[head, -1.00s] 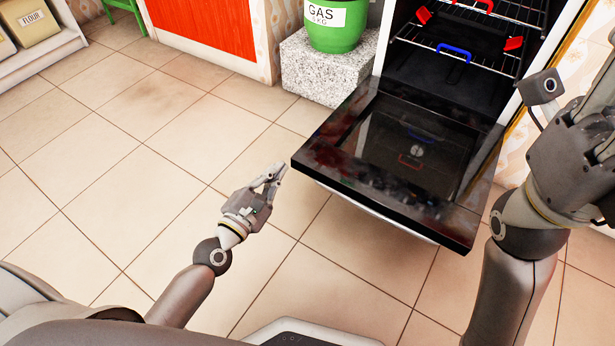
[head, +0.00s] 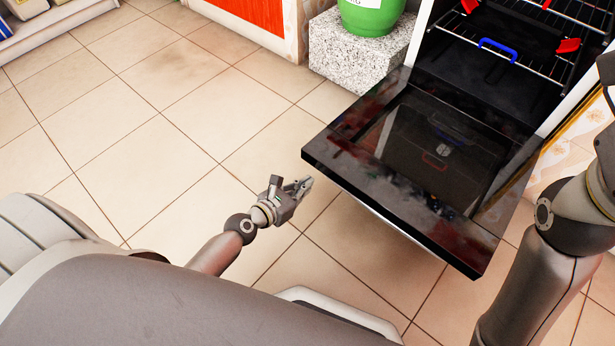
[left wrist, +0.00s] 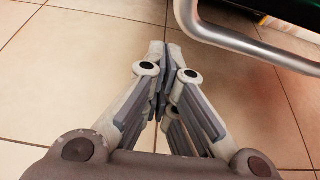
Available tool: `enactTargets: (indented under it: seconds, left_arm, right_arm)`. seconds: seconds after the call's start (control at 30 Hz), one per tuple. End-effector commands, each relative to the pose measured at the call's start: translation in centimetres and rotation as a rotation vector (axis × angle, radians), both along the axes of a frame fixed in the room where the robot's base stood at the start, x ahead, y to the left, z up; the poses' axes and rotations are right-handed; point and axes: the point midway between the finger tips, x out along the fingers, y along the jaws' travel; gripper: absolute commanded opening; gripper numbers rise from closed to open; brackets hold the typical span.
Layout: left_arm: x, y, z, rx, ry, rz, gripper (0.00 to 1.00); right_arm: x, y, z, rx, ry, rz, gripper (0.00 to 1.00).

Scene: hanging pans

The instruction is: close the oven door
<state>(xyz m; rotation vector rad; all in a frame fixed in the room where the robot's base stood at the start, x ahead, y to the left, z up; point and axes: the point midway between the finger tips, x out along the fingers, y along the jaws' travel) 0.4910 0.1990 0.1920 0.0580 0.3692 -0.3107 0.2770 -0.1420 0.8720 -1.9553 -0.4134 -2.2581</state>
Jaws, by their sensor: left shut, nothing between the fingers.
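The oven door (head: 430,160) is swung down, open and roughly level, in front of the oven cavity (head: 490,70). It is black with a glass panel. My left gripper (head: 305,184) is shut and empty, low beside the door's left front corner. In the left wrist view its fingertips (left wrist: 163,50) are together over floor tiles. The door's metal handle bar (left wrist: 250,45) shows at the upper right there, apart from the fingers. My right arm (head: 550,240) stands at the right of the door; its gripper is cut off by the picture edge.
Inside the oven are wire racks (head: 545,50) with red and blue handled pans. A green gas bottle (head: 372,14) stands on a stone block (head: 358,52) left of the oven. The tiled floor (head: 150,130) to the left is clear.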

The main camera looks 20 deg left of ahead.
Motion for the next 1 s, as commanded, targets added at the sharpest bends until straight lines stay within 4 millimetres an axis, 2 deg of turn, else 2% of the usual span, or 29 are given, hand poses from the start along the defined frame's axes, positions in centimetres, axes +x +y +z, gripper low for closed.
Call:
enactTargets:
  seconds: [0.07, 0.1, 0.2, 0.4, 1.0]
  left_arm:
    - [1.5, -0.5, -0.8, -0.003, -0.002, 0.001, 0.00]
    - [1.5, -0.5, 0.3, -0.002, -0.002, 0.002, 0.00]
    - [1.4, -0.5, 1.7, -0.002, -0.001, 0.002, 0.00]
    - [1.4, -0.5, 3.1, -0.002, -0.001, 0.001, 0.00]
    - [1.4, -0.4, 3.6, 0.001, 0.001, 0.001, 0.00]
  right_arm:
    - [-0.5, 0.0, -0.1, 0.000, -0.022, 0.000, 0.40]
    - [-0.2, 0.0, 0.3, 0.000, -0.010, 0.000, 0.40]
    - [0.2, 0.0, 0.2, 0.001, 0.010, 0.000, 0.40]
    - [0.4, -0.1, -0.2, 0.002, 0.017, 0.001, 0.40]
    - [0.4, 0.0, -0.1, 0.002, 0.020, 0.002, 0.40]
